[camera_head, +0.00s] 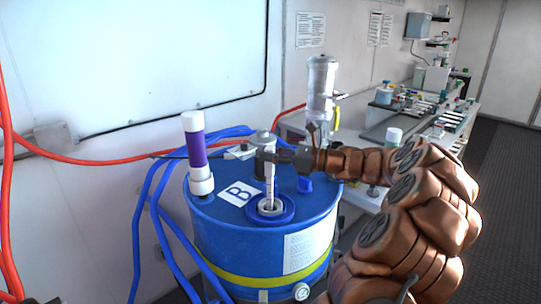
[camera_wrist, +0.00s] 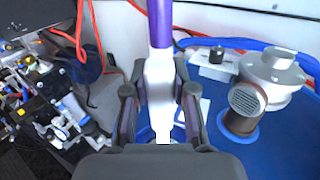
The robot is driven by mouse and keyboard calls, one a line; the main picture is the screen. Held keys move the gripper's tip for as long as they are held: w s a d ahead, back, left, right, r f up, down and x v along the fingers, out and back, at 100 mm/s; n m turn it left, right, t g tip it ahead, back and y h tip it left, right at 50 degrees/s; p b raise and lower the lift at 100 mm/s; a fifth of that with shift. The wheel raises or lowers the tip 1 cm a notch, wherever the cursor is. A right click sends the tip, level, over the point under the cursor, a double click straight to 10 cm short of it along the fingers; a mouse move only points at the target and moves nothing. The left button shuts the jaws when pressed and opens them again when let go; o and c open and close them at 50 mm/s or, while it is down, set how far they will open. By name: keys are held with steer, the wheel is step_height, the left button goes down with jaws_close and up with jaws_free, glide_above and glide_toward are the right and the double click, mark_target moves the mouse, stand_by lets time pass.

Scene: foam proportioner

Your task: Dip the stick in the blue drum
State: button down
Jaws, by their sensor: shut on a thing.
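The blue drum (camera_head: 215,240) stands in the middle of the head view, with a "B" label and a yellow band. My gripper (camera_head: 272,156) is above its top, reaching in from the right. A pale, marked stick (camera_head: 269,188) stands upright below the gripper, its lower end inside the blue-ringed opening (camera_head: 285,215). How deep it goes is hidden. In the wrist view my gripper (camera_wrist: 160,100) has its fingers on both sides of a white part (camera_wrist: 158,85), below a purple part (camera_wrist: 160,22). The drum top (camera_wrist: 285,135) fills the right of that view.
A purple and white tube (camera_head: 195,150) stands at the drum's left rim. Blue hoses (camera_head: 150,200) run down the drum's left side. A cluttered bench (camera_head: 400,125) is at the back right.

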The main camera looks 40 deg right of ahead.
step_height(320, 180, up, 21)
steer(key=p, duration=1.3)
stand_by(0.9)
stand_by(0.5)
